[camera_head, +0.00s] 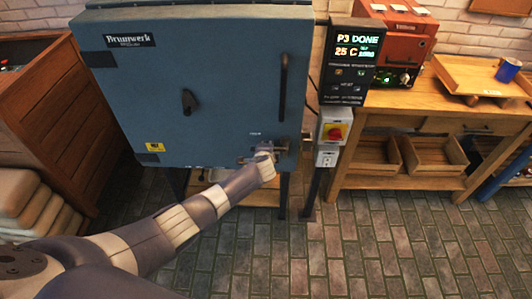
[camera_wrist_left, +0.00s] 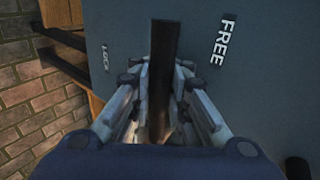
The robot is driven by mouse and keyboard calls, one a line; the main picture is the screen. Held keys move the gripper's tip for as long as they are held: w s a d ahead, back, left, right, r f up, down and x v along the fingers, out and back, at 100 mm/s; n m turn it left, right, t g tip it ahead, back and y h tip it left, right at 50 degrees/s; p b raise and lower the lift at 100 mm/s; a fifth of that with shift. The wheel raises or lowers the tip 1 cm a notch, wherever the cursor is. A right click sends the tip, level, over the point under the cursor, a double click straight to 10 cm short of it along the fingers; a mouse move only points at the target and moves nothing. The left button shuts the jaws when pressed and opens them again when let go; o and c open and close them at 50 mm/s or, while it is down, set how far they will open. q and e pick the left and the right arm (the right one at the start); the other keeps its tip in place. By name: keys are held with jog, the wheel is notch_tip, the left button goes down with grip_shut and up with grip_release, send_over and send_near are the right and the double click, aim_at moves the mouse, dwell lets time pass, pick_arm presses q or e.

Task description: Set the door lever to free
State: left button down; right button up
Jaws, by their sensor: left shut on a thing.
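The blue oven door (camera_head: 215,65) is closed in the head view. My left arm reaches to its lower right, and my left gripper (camera_head: 264,150) is at the door lever there, hiding most of it. In the left wrist view, the dark lever bar (camera_wrist_left: 164,42) runs between the fingers of my left gripper (camera_wrist_left: 160,80), which is shut on it. A white FREE label (camera_wrist_left: 222,42) is on the door right of the lever, and a smaller LOCK label (camera_wrist_left: 105,58) is to its left. The lever stands between the two labels. My right gripper is not in view.
A display (camera_head: 357,50) reads P3 DONE and 25 C. Below it is a red and yellow switch (camera_head: 335,132). A long vertical handle (camera_head: 283,85) is on the door above my gripper. A wooden workbench (camera_head: 430,106) stands right; the brick floor in front is clear.

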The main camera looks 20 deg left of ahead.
pick_arm(q)
jog(key=shift+w+d+r, duration=0.1)
jog(key=shift+w+r, duration=0.05)
jog(key=shift+r, duration=0.35)
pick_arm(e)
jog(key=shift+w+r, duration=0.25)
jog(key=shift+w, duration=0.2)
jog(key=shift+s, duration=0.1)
pick_arm(q)
jog(key=shift+w+r, duration=0.1)
jog(key=c, duration=1.8)
grip_release()
jog(key=shift+s, duration=0.2)
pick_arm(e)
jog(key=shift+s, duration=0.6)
pick_arm(q)
jog(key=shift+s+d, duration=0.1)
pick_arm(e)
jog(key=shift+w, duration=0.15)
